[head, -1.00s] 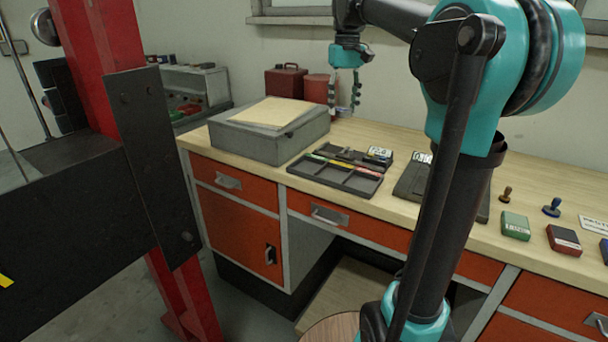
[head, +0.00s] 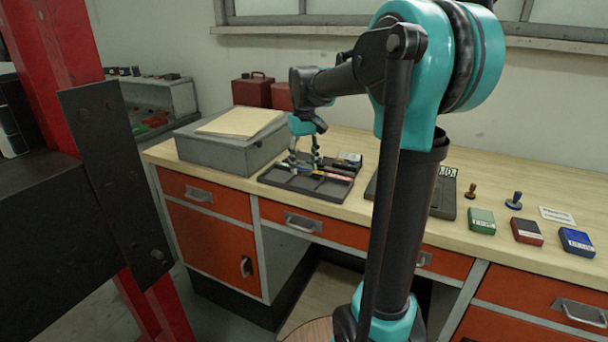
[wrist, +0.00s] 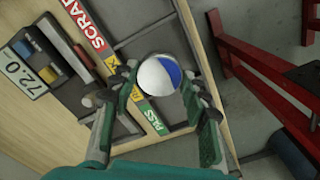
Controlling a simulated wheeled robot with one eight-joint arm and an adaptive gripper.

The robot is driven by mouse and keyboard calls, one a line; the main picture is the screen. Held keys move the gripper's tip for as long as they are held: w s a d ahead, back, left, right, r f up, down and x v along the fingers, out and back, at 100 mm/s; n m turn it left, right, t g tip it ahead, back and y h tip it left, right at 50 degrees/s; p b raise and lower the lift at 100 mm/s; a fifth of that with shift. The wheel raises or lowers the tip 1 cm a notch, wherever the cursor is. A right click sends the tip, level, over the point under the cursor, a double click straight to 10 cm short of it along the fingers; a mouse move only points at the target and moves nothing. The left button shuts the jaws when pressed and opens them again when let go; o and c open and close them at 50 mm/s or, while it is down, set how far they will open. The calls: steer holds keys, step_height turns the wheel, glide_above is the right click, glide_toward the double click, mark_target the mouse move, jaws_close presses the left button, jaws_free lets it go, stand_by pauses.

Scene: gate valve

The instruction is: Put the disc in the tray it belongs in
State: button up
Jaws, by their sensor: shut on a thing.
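My gripper (wrist: 163,90) is shut on a round disc (wrist: 155,77), white with a blue part, held between its fingertips. In the head view my gripper (head: 305,165) is low over the dark divided tray (head: 325,193). The tray's labels show in the wrist view: a red SCRAP strip (wrist: 85,30), a yellow strip (wrist: 115,68) partly covered by a finger, and a green strip (wrist: 150,117). The disc appears beside the yellow and green strips. I cannot tell its height above the tray. The disc is too small to make out in the head view.
A grey box (head: 225,155) with a folder (head: 240,123) stands left of the tray. A dark device (head: 442,200) is to the right, partly behind my arm. Stamps and green, red and blue pads (head: 577,241) lie further right. A display reading 72.0 (wrist: 18,69) is near the tray.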

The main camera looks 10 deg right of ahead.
mark_target(304, 167)
steer(key=shift+f, duration=1.9)
steer(key=shift+f, duration=0.1)
steer(key=o, duration=1.2)
step_height(304, 167, up, 12)
steer(key=shift+r, duration=0.1)
